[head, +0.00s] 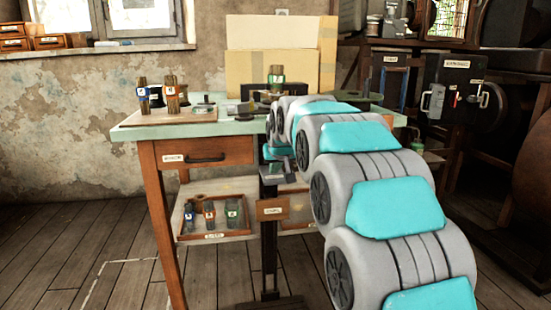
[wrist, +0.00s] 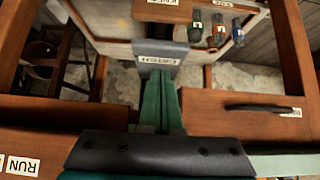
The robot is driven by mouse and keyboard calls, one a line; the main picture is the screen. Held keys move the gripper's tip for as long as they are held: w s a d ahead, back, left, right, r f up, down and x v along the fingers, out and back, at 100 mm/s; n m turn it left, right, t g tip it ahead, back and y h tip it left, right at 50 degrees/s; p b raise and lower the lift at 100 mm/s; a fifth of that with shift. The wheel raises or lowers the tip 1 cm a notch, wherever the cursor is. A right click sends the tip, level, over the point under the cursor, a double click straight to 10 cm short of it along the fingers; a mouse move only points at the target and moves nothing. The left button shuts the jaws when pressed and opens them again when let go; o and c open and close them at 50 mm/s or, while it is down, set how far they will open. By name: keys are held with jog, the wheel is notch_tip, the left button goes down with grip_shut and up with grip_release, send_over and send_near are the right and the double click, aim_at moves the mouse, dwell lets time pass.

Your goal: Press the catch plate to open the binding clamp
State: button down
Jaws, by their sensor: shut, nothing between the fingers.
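A grey catch plate (wrist: 165,48) with a white label is at the front of the workbench in the wrist view. The label's text is upside down there. My gripper (wrist: 159,72) has its green fingers together, with nothing between them. The fingertips are right at the plate's near edge and overlap it in the picture; I cannot tell if they touch. In the head view my gripper (head: 284,158) is below the bench top's front edge, partly behind my arm. The binding clamp is not clearly visible; my arm hides part of the bench top.
The green-edged workbench (head: 205,130) has a labelled drawer (head: 204,153) left of my gripper. A board (head: 132,120) bears bundles. A lower tray (head: 213,237) holds several bundles. A labelled wooden block (head: 272,209) is on a dark post below my gripper. Floor is clear at left.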

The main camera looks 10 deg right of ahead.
aim_at(275, 181)
jog(key=shift+f, duration=0.5)
jog(key=shift+f+b, duration=0.4)
jog(key=shift+f, duration=1.2)
jog(key=shift+r, duration=0.45)
notch_tip(275, 181, up, 4)
jog(key=shift+r+p, duration=0.1)
jog(key=shift+p, duration=0.7)
jog(key=v, duration=0.9)
jog(key=shift+s, duration=0.35)
